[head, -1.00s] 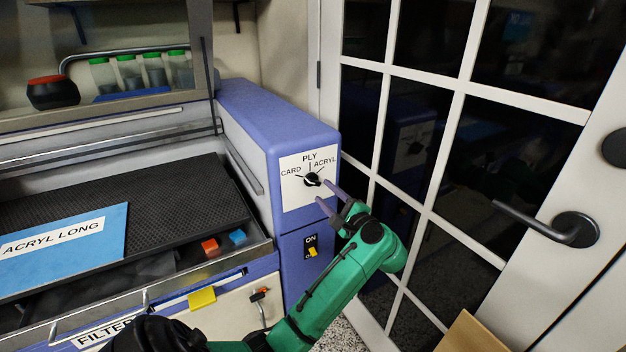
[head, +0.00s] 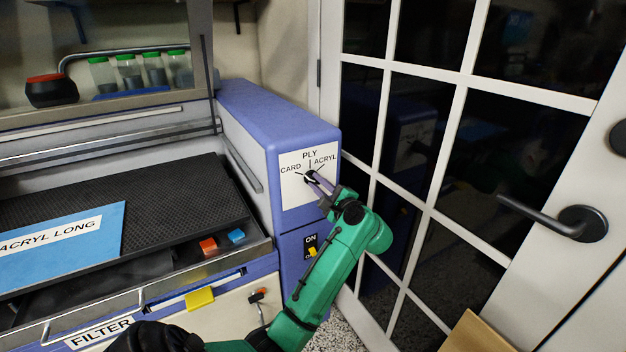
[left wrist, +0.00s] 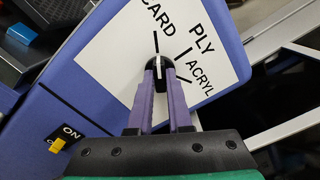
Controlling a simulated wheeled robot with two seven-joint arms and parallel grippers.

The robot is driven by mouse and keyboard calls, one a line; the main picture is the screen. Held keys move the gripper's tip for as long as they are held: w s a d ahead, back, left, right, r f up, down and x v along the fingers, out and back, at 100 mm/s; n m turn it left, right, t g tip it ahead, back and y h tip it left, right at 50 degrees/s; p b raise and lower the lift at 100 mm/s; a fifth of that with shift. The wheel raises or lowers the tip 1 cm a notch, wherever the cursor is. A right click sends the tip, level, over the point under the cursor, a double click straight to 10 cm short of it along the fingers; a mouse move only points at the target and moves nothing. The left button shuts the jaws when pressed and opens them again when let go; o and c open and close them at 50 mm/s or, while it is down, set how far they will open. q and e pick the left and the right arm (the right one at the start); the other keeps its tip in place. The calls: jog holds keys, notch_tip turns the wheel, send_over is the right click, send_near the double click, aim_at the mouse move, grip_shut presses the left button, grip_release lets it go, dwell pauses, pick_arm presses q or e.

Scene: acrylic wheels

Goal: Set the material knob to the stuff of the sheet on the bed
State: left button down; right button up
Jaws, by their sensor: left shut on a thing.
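The material knob (head: 309,175) is small and black, on a white panel (head: 296,194) marked CARD, PLY and ACRYL. My left gripper (head: 314,179) is at the knob with its purple fingers shut on it. In the left wrist view the fingertips (left wrist: 159,68) sit on either side of the knob (left wrist: 158,58). Its white line there seems to point toward the tick by CARD. The fingers partly hide the knob in the head view. A blue sheet (head: 50,258) labelled ACRYL LONG lies on the dark bed (head: 180,200). My right gripper is not in view.
Below the panel is an ON switch with a yellow lever (head: 312,252). A glass-paned door (head: 425,160) with a dark handle (head: 560,222) stands close on the right. Red (head: 208,246) and blue (head: 236,236) blocks sit at the bed's front edge.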

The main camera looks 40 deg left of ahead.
pick_arm(q)
jog(key=m+p, duration=0.2)
jog(key=m, duration=0.1)
jog(key=shift+r+m+p, duration=0.1)
jog(key=shift+m+p, duration=0.2)
jog(key=shift+m, duration=0.3)
